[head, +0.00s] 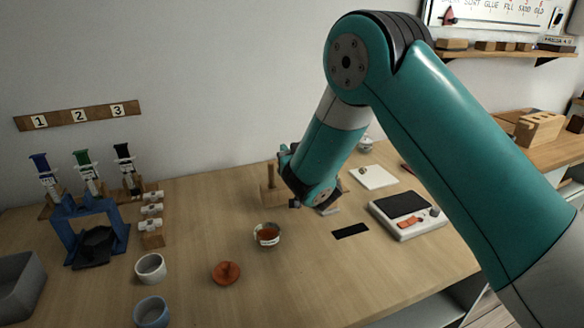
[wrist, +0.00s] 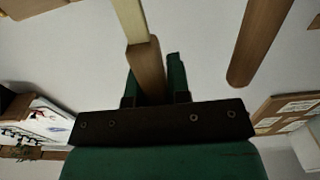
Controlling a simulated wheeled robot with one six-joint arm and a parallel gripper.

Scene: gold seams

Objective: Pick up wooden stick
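In the wrist view a wooden stick (wrist: 147,68) with a brown lower part and a paler upper part runs down between the two green fingers of my gripper (wrist: 155,88). The left finger is mostly hidden behind the stick. The right finger stands close along its right side. I cannot tell whether the fingers press on it.
A second brown rod (wrist: 260,42) is to the right in the wrist view. On the table are a cup with brown contents (head: 267,235), an orange lidded thing (head: 226,272), a scale (head: 408,215), a black strip (head: 350,230) and a blue stand (head: 92,232). The front middle is clear.

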